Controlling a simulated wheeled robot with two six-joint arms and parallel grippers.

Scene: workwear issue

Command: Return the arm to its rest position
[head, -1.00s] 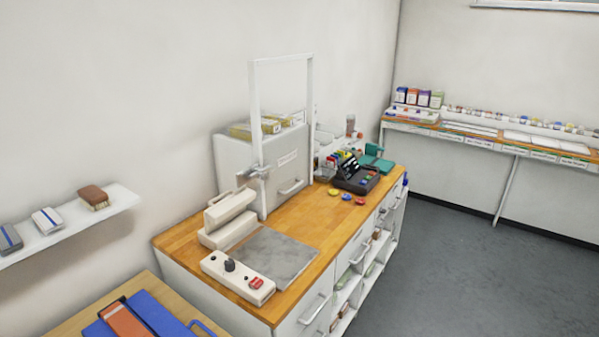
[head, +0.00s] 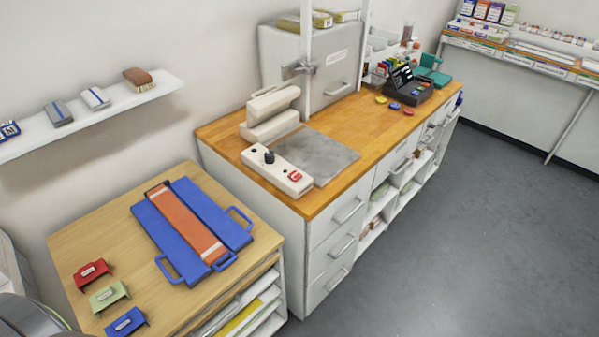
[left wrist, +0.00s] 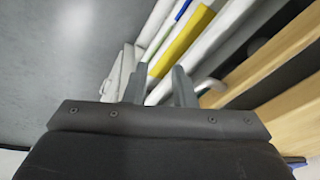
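My left gripper (left wrist: 159,85) shows in the left wrist view as two dark grey fingers standing apart, with nothing held between them. Beyond the fingers are the shelves of a cabinet, with a yellow item (left wrist: 182,45) and white items, and grey floor to the left. In the head view no gripper shows. A grey rounded part at the lower left corner looks like my own arm. My right gripper is in neither view.
A low wooden-topped cabinet (head: 100,235) carries a blue and orange folding board (head: 195,228) and red, green and blue tags. A taller counter (head: 215,135) bears a heat press (head: 275,115). A wall shelf (head: 110,112) hangs at left. The floor (head: 450,240) at right is clear.

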